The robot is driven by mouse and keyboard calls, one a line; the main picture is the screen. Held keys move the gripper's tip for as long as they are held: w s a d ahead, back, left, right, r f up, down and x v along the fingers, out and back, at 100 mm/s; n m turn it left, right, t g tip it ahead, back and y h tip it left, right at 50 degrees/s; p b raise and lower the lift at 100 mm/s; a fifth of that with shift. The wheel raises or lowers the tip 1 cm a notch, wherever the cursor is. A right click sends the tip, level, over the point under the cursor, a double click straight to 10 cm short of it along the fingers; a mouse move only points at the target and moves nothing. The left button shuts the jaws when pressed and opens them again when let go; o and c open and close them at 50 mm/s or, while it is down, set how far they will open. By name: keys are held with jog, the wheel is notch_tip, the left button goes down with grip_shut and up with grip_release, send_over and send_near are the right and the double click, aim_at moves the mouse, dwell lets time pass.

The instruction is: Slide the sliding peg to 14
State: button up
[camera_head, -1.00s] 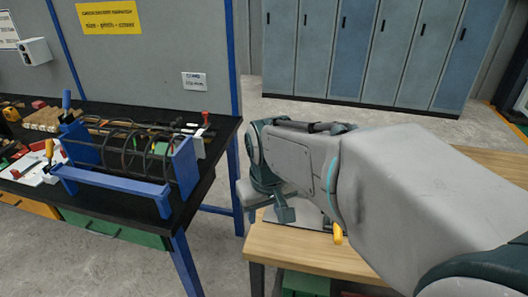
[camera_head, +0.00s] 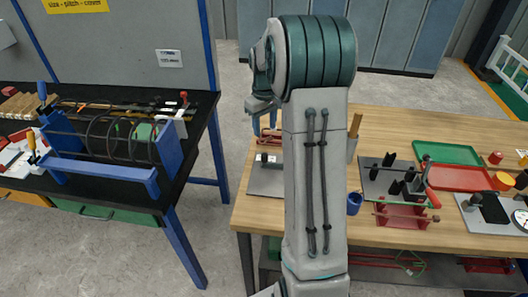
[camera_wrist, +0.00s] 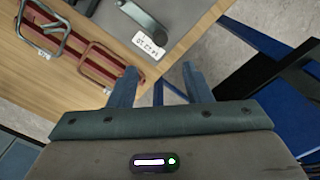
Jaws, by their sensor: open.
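My gripper (camera_head: 264,128) hangs at the left edge of the wooden table in the head view, partly hidden by my arm. In the wrist view its two blue fingers (camera_wrist: 158,78) are apart with nothing between them. In the head view the grey plate (camera_head: 264,182) sits beside my arm, partly covered. I cannot tell surely which part is the sliding peg, and no number 14 is readable.
The wooden table (camera_head: 380,130) holds another grey plate with black pegs (camera_head: 385,185), a red tray (camera_head: 460,178), a green tray (camera_head: 447,152) and a blue cup (camera_head: 354,203). A blue rebar-cage jig (camera_head: 120,180) stands on the left bench.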

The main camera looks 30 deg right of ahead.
aim_at(265, 154)
notch_tip(265, 154, down, 12)
jog(key=shift+f+p, duration=0.25)
jog(key=shift+p, duration=0.75)
grip_shut()
